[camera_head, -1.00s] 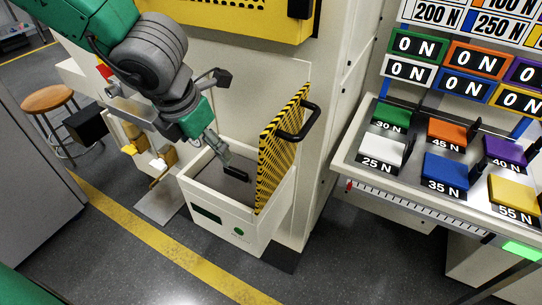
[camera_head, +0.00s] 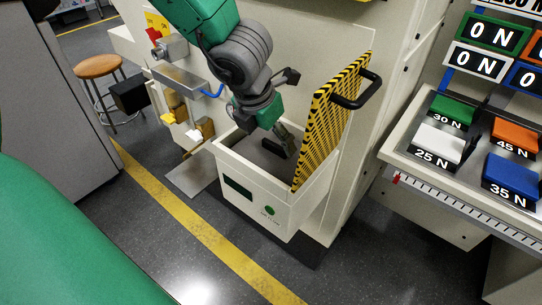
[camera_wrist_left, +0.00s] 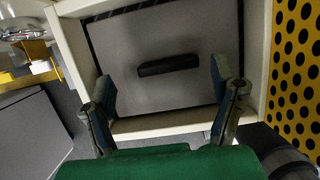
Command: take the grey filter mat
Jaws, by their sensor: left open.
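The grey filter mat (camera_wrist_left: 170,55) is a flat grey panel with a black bar handle (camera_wrist_left: 168,65). It lies inside a white open-topped box (camera_head: 268,213); in the head view part of the mat (camera_head: 246,149) shows behind the front wall. My left gripper (camera_head: 284,142) points down into the box opening. In the left wrist view the left gripper (camera_wrist_left: 163,85) is open, its two fingers apart to either side of the handle, with nothing between them. The gap between fingers and mat is hard to judge. My right gripper is not in view.
A yellow-black perforated panel (camera_head: 328,125) with a black handle stands upright at the box's right side, close to my gripper. Right is a bench with coloured weight blocks (camera_head: 440,142). A round stool (camera_head: 97,67) stands left. Floor in front is clear.

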